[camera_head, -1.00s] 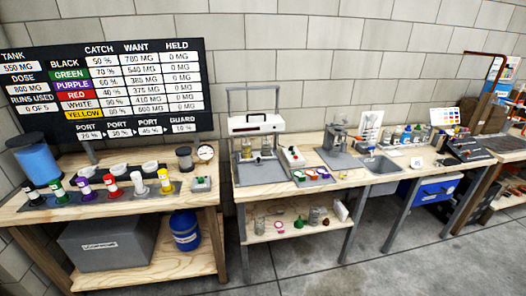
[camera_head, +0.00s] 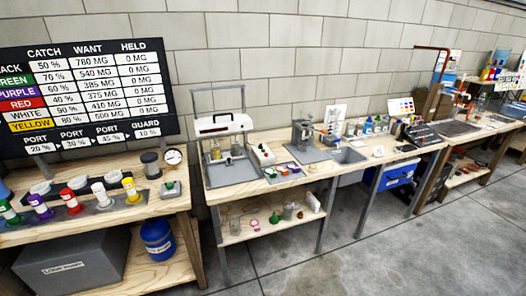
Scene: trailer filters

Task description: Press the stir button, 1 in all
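I cannot read which control is the stir button. A small grey box with a green top (camera_head: 170,188) sits at the right front corner of the left bench, below a round gauge (camera_head: 173,157). A white box with small coloured buttons (camera_head: 263,155) sits on the middle bench, right of a white-topped apparatus (camera_head: 223,124) in a frame. Neither of my grippers shows, and nothing touches these boxes.
The left bench (camera_head: 170,208) holds several colour-banded cylinders, with a grey bin (camera_head: 75,262) and blue drum (camera_head: 158,240) below. A dark board (camera_head: 85,95) lists CATCH, WANT and HELD. Grey floor (camera_head: 370,240) is clear in front.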

